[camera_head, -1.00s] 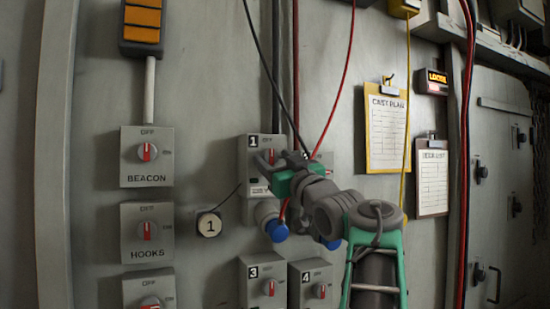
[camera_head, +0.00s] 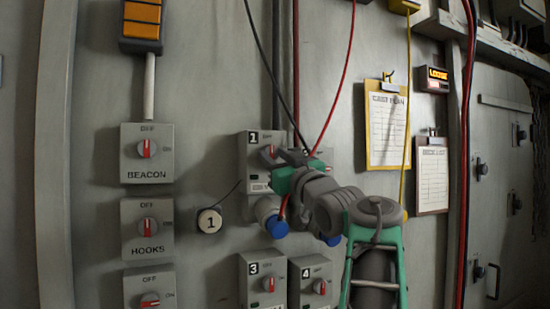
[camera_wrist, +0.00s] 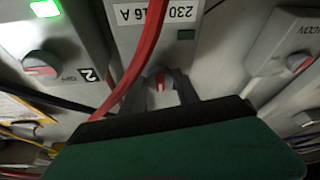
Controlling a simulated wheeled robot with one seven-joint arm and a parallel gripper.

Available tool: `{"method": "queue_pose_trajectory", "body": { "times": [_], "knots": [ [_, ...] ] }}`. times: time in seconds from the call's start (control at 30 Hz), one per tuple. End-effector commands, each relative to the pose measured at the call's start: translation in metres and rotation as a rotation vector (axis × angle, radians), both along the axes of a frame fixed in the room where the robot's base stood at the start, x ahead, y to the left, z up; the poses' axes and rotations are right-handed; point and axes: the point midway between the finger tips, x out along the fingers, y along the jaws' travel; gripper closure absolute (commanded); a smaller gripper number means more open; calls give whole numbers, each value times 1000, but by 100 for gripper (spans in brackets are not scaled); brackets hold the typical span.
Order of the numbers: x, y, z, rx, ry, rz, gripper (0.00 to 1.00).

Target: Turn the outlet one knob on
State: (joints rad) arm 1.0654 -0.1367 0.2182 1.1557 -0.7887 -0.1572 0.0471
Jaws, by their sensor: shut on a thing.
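The outlet one box (camera_head: 246,150), marked 1, is on the grey wall panel, partly hidden by my gripper. Its knob (camera_head: 269,152) has a red pointer that looks tilted in the head view. In the wrist view, which looks upside down, the knob (camera_wrist: 160,82) sits between my two dark fingers. My gripper (camera_wrist: 164,90) is shut on this knob; it also shows in the head view (camera_head: 276,158). The small indicator window (camera_wrist: 186,34) on the outlet one box looks dark green and unlit.
Outlet two (camera_wrist: 70,50) stands beside it with a lit green lamp. A red cable (camera_wrist: 140,60) hangs close to my fingers. Boxes 3 (camera_head: 252,288) and 4 (camera_head: 309,290) are below. BEACON (camera_head: 147,175) and HOOKS (camera_head: 147,250) boxes are at left.

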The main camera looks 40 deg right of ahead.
Motion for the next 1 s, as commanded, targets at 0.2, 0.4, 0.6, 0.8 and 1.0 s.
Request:
{"method": "queue_pose_trajectory", "body": {
  "times": [0.2, 0.4, 0.6, 0.8, 1.0],
  "knots": [
    [0, 2, -1, 49, -14, 2, 100],
    [1, 3, -1, 162, -49, 2, 100],
    [1, 5, -1, 328, -98, 4, 100],
    [2, 6, 0, 512, -151, 4, 100],
    [2, 8, 3, 695, -206, 5, 100]
  ]
}}
